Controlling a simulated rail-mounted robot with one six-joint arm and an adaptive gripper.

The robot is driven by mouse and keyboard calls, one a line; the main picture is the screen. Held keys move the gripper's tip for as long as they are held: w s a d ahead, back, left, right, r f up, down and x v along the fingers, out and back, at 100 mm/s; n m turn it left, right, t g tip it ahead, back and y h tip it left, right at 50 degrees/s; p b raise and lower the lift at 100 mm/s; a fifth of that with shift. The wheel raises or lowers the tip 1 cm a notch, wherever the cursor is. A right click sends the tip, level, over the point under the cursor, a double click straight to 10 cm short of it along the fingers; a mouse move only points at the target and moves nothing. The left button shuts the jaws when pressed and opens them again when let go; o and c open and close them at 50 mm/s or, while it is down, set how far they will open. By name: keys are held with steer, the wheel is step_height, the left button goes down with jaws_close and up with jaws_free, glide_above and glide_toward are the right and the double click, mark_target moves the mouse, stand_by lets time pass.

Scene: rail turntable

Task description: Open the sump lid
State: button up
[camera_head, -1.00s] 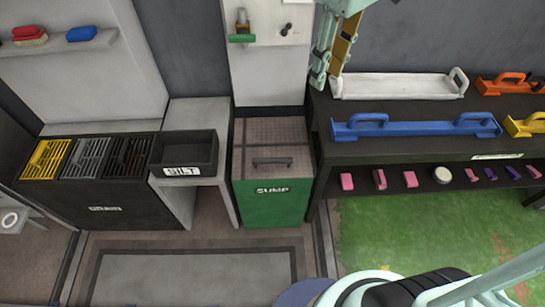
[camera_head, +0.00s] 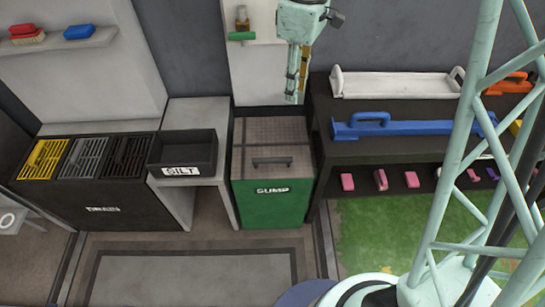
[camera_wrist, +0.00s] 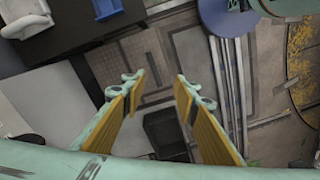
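The green sump box (camera_head: 272,203) stands in the middle of the head view, marked SUMP. Its grey lid (camera_head: 262,135) lies flat on top, shut, with a dark bar handle (camera_head: 272,163) near the front. The lid's patterned surface also shows in the wrist view (camera_wrist: 122,62). My gripper (camera_head: 291,100) hangs above and behind the lid's right part, clear of the handle, pointing down. In the wrist view my gripper (camera_wrist: 160,82) is open, its two yellow-padded fingers apart with nothing between them.
A dark bin marked SILT (camera_head: 184,152) stands on a grey stand left of the sump, beside the drain unit (camera_head: 90,200) with its grates. A dark bench (camera_head: 345,152) with white and blue carriers stands close on the right. The floor in front is clear.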

steer(key=w+a+f+n+g, duration=0.1)
steer(key=w+a+f+n, duration=0.2)
steer(key=f, duration=0.8)
steer(key=n+b, duration=0.2)
glide_above(272, 158)
steer(key=w, duration=0.3)
step_height(272, 158, down, 12)
steer(key=shift+f+g, duration=0.15)
steer(key=shift+g, duration=0.25)
steer(key=shift+d+f, duration=0.1)
steer(key=shift+s+f+b, duration=0.45)
steer(key=shift+f, duration=1.75)
steer(key=shift+s+f+b, duration=0.45)
steer(key=shift+f+b, duration=0.05)
steer(key=shift+f, duration=1.75)
steer(key=shift+s+f+b, duration=0.45)
steer(key=shift+f, duration=1.75)
steer(key=shift+c, duration=0.5)
jaws_close()
steer(key=shift+r, duration=0.1)
